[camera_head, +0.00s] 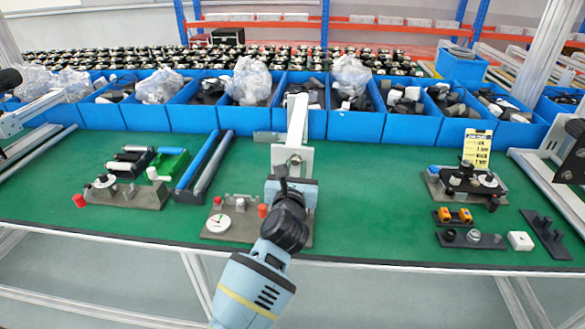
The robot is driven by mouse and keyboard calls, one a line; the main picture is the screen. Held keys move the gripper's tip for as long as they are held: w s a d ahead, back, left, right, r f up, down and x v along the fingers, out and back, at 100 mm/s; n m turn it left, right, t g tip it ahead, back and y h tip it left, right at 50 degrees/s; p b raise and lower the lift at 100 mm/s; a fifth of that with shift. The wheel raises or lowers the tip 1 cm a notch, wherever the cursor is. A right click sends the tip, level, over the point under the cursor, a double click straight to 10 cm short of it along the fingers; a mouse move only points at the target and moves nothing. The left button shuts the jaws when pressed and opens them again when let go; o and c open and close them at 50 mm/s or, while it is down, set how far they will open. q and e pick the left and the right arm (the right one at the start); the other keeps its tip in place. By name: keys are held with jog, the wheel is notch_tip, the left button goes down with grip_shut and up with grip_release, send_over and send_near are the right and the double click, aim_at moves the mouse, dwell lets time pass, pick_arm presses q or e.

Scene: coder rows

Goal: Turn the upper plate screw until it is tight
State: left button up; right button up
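My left arm, light blue and black, comes in from the bottom middle. Its gripper (292,165) is over the right half of the grey middle plate (215,234). The grey-blue gripper body covers that part, so I cannot tell whether the fingers are open or shut, or touch anything. The middle plate carries a white dial (219,223), a small red knob (217,201) and an orange peg (262,210). I cannot pick out the upper plate screw; it may be hidden by the gripper. My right gripper is not in view.
A left plate (150,197) with fittings and a right plate (440,192) with a yellow card (477,148) lie on the green table. Blue bins (190,116) line the back. Bars (211,165) lie left of the middle plate. Bare green mat (370,215) lies to its right.

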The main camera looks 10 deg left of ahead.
pick_arm(q)
jog(key=shift+o, duration=0.8)
jog(key=shift+s, duration=0.1)
jog(key=shift+a+f, duration=0.1)
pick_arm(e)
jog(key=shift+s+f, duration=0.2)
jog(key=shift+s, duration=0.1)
pick_arm(q)
jog(key=shift+s, duration=0.1)
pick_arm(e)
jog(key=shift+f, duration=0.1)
pick_arm(q)
jog(key=shift+s+d+f, duration=0.1)
jog(key=shift+s+d, duration=0.05)
jog(key=shift+s, duration=1.05)
jog(key=shift+s+d+f, duration=0.1)
jog(key=shift+s, duration=1.1)
